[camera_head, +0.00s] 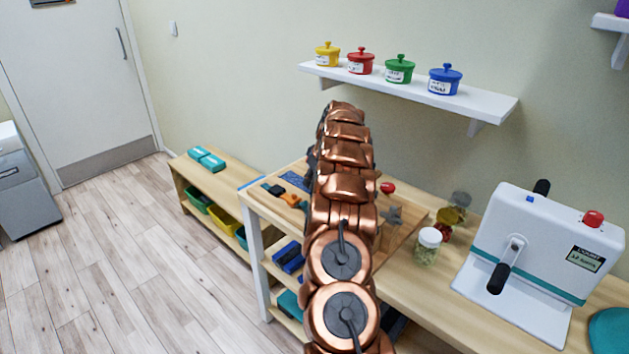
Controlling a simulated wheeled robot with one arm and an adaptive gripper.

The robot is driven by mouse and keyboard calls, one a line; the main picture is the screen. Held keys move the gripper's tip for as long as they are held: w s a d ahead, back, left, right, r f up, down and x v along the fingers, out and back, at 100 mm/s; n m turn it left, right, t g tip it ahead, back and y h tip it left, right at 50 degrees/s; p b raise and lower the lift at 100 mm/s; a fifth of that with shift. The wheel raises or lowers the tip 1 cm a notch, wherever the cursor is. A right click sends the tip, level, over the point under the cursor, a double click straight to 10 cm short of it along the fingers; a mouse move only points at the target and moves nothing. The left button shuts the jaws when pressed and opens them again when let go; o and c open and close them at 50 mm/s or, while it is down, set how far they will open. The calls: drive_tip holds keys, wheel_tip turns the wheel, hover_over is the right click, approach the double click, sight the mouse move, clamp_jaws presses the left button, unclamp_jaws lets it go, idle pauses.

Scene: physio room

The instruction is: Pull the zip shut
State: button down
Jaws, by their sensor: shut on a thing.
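My copper-coloured arm rises through the middle of the head camera view and covers part of the wooden bench (425,285). My gripper is hidden behind the arm links, so its fingers and what they touch do not show. I cannot make out a zip or its pull tab. A small blue patch (294,180) lies on the bench just left of the arm. A wooden board (408,232) lies right of the arm, with a red knob (387,187) and a grey star-shaped knob (391,215) at it.
A jar with a white lid (428,247) and a white crank machine (540,260) stand on the bench at right. A wall shelf (420,92) above holds several coloured lidded pots. A low shelf unit (222,178) stands at left. The floor at left is clear.

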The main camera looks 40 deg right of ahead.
drive_tip(key=shift+d+r, duration=0.15)
drive_tip(key=shift+d, duration=0.1)
drive_tip(key=c, duration=1)
unclamp_jaws()
drive_tip(key=shift+o, duration=0.6)
drive_tip(key=shift+a, duration=0.2)
drive_tip(key=v, duration=1.1)
drive_tip(key=shift+s+r, duration=0.25)
drive_tip(key=shift+r, duration=0.05)
